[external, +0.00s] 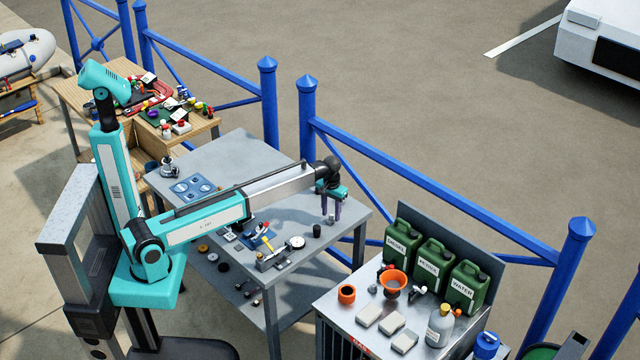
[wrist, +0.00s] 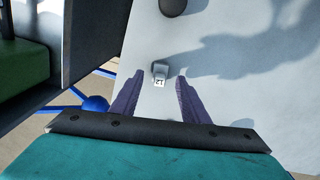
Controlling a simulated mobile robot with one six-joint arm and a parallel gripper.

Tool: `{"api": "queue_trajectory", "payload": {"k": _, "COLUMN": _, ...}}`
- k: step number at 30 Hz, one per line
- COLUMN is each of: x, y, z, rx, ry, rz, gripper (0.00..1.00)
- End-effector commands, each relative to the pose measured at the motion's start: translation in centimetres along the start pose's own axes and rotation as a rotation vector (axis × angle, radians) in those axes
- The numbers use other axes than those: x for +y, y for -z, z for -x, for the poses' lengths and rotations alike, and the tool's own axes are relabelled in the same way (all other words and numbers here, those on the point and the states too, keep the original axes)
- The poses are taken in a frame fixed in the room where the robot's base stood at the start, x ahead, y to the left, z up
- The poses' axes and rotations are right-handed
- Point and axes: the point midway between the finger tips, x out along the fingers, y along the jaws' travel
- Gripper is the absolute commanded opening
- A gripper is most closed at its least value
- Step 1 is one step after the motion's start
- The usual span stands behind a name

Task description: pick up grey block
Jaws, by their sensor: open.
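A small grey block (wrist: 160,70) with a white label marked 12 sits on the grey table top. In the wrist view it appears between the tips of my gripper (wrist: 159,76), with a gap on each side. Its height relative to the fingertips is hard to judge. My gripper is open and empty, its two purple fingers pointing down. In the external view my gripper (external: 331,214) is over the right end of the grey table (external: 352,212). There the block is too small or too hidden by the fingers to make out clearly.
A black cylinder (external: 317,230) stands near my gripper; it also shows in the wrist view (wrist: 172,6). A vise-like tool (external: 272,258) and a dial (external: 297,242) lie left of it. Green cans (external: 434,262) stand on a cabinet at right. Blue railing (external: 420,190) runs behind.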

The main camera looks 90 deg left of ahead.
Motion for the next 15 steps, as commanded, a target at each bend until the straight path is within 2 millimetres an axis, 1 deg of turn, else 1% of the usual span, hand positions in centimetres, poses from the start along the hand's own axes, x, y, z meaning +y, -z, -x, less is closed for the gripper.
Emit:
{"api": "queue_trajectory", "payload": {"k": 3, "x": 0.0, "y": 0.0, "z": -0.9, "rx": -0.001, "ry": 0.001, "rz": 0.000, "gripper": 0.41}}
{"api": "queue_trajectory", "payload": {"k": 6, "x": 0.0, "y": 0.0, "z": -1.2, "rx": -0.001, "ry": 0.000, "rz": 0.000, "gripper": 0.41}}
{"api": "queue_trajectory", "payload": {"k": 15, "x": 0.0, "y": 0.0, "z": -1.4, "rx": 0.000, "ry": 0.000, "rz": 0.000, "gripper": 0.41}}
